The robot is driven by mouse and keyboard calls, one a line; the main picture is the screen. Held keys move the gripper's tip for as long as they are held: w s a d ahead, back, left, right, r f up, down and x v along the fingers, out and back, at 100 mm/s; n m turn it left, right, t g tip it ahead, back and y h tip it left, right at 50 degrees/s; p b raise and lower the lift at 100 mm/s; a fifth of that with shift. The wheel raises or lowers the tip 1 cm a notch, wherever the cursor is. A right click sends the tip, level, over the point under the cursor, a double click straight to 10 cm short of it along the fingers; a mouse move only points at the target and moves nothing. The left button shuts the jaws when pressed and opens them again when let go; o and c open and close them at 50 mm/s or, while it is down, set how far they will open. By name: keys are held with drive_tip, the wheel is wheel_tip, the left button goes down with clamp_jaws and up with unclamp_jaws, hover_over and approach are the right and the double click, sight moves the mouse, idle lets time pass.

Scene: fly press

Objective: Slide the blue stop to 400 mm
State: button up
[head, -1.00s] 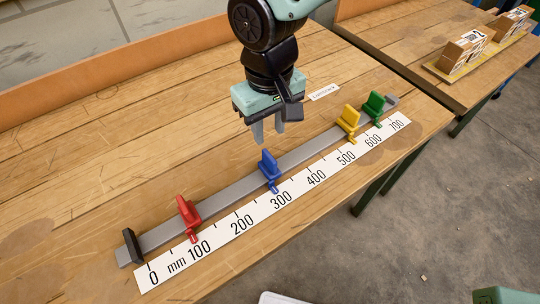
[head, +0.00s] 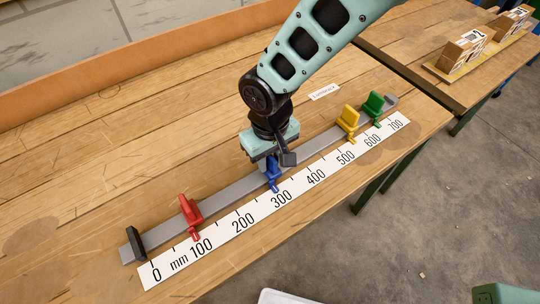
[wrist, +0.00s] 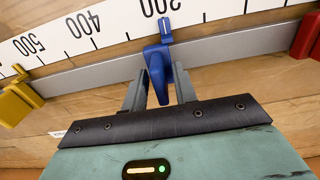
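The blue stop (head: 272,174) sits on the grey rail (head: 232,190), with its pointer close to the 300 mark of the white scale (head: 218,234). In the wrist view the blue stop (wrist: 158,72) stands upright between the fingers of my gripper (wrist: 158,92). The fingers are open, one on each side of its handle, with a gap showing on both sides. In the head view my gripper (head: 268,160) is down at the stop and partly hides it. The 400 label (head: 316,177) lies to the right of the stop in the head view.
A yellow stop (head: 348,120) and a green stop (head: 373,104) are farther right on the rail. A red stop (head: 190,212) is to the left, near 100. The rail between the blue and yellow stops is clear. A black end piece (head: 134,243) closes the rail's left end.

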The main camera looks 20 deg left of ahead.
clamp_jaws()
drive_tip(key=w+d, duration=0.4)
drive_tip(key=w, duration=0.1)
drive_tip(key=w+d, duration=0.2)
drive_tip(key=shift+w+d, duration=0.25)
drive_tip(key=shift+w, duration=0.1)
drive_tip(key=shift+o, duration=1.2)
unclamp_jaws()
wheel_tip(320, 180, up, 18)
drive_tip(key=b, duration=0.1)
drive_tip(key=shift+f+b, duration=0.25)
drive_tip(key=shift+b, duration=0.1)
